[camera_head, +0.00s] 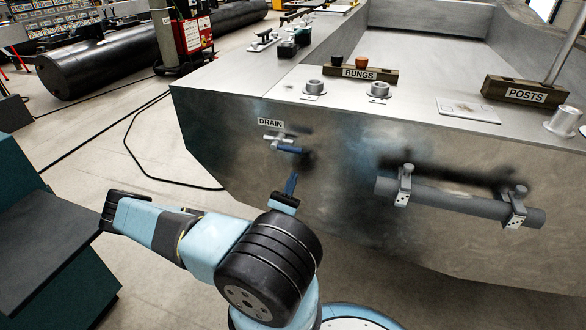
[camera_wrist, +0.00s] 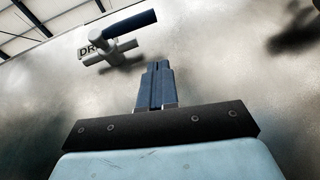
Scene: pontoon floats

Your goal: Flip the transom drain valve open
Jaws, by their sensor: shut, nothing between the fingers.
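The transom drain valve (camera_head: 275,140) is a small pale metal fitting on the grey metal transom, under a DRAIN label (camera_head: 270,122). Its blue lever (camera_head: 290,150) points to the right, roughly level. In the wrist view the valve (camera_wrist: 112,50) is at the upper left, with the blue lever (camera_wrist: 133,23) pointing right and up; the valve partly covers the label. My gripper (camera_head: 293,177) is below the lever and apart from it. In the wrist view its blue fingers (camera_wrist: 157,66) are together and empty, pointing up, short of the valve and to its right.
A grey horizontal tube (camera_head: 450,201) in two brackets sticks out from the transom at the right. The deck above carries a BUNGS rack (camera_head: 361,74), a POSTS block (camera_head: 525,94) and metal sockets (camera_head: 379,90). A dark cable (camera_head: 130,140) lies on the floor at left.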

